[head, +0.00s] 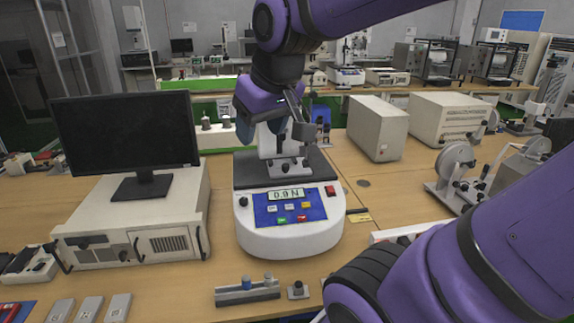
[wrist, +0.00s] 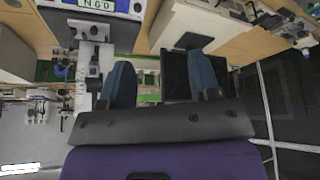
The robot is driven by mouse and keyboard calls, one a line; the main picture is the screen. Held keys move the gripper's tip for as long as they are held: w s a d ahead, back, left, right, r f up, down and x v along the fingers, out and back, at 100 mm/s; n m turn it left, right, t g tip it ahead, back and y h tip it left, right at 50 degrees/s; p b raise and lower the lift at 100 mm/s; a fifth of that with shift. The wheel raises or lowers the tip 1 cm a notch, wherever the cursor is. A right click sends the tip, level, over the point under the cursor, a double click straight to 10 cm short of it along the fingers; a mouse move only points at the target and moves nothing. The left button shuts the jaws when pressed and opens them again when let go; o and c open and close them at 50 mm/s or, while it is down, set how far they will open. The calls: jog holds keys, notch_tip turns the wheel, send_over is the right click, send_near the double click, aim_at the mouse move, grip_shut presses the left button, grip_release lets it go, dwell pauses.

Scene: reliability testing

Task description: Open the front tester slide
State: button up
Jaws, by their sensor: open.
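In the wrist view the tester (wrist: 90,6) is upside down at the top left, and the grey slide fixture (wrist: 94,30) is left of my open gripper (wrist: 160,66). I cannot tell whether a finger touches the slide.
A black monitor (head: 125,132) on a beige unit (head: 140,236) stands to the left. Beige boxes (head: 377,127) and a reel machine (head: 456,166) are to the right. A small metal fixture (head: 247,292) lies at the bench front. The bench between the monitor unit and tester is clear.

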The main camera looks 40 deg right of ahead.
jog(key=w+d+f+m, duration=0.1)
jog(key=w+d+f, duration=0.1)
jog(key=w+d, duration=0.65)
jog(key=m+g+h, duration=0.1)
jog(key=m, duration=0.2)
send_near(286, 165)
jog(key=x, duration=0.9)
jog(key=shift+w+f, duration=0.25)
jog(key=shift+f, duration=0.05)
